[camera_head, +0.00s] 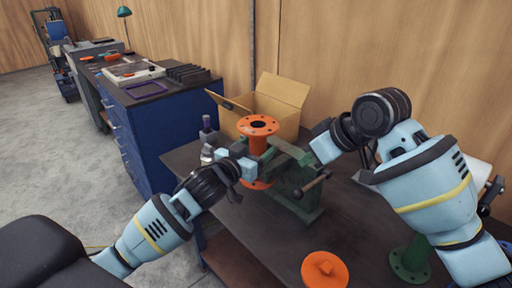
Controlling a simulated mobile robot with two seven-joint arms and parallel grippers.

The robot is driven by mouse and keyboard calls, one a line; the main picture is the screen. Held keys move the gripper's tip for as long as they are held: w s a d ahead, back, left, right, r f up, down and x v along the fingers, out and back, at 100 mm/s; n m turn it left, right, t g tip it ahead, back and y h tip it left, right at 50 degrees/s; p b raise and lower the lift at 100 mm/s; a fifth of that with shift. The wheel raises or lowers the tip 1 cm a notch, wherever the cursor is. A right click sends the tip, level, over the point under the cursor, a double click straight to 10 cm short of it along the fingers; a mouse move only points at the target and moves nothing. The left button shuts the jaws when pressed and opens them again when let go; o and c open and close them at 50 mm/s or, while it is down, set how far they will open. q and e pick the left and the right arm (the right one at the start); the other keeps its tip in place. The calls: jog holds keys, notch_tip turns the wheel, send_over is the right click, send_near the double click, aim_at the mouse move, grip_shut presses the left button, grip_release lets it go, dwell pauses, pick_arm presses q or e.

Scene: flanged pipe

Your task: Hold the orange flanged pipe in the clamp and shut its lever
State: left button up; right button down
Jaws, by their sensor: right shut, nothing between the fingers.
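The orange flanged pipe (258,126) stands upright at the green clamp (295,199), with one round flange on top and another lower down. The clamp's jaws are beside the pipe's middle; whether they touch it is not clear. The clamp's lever (317,183) sticks out at its front right. My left gripper (243,164) is at the left side of the pipe, between the flanges; its fingertips are hard to make out, so its grip is unclear. My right gripper (318,146) is shut and empty, just above and to the right of the clamp.
An open cardboard box (268,104) stands behind the clamp on the dark table (262,232). An orange part (324,270) is at the front edge, and a green flanged part (410,262) is at the right under my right arm. A blue cabinet (150,135) stands at the left.

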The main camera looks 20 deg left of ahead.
pick_arm(q)
jog(key=shift+a+f, duration=0.15)
jog(key=shift+f, duration=0.05)
jog(key=shift+s, duration=0.1)
jog(key=s+a, duration=0.1)
jog(key=s, duration=0.6)
jog(key=shift+s+r, duration=0.15)
jog(key=shift+s, duration=0.1)
pick_arm(e)
jog(key=shift+w+a+f, duration=0.1)
jog(key=shift+f, duration=0.85)
pick_arm(q)
jog(key=shift+a, duration=0.1)
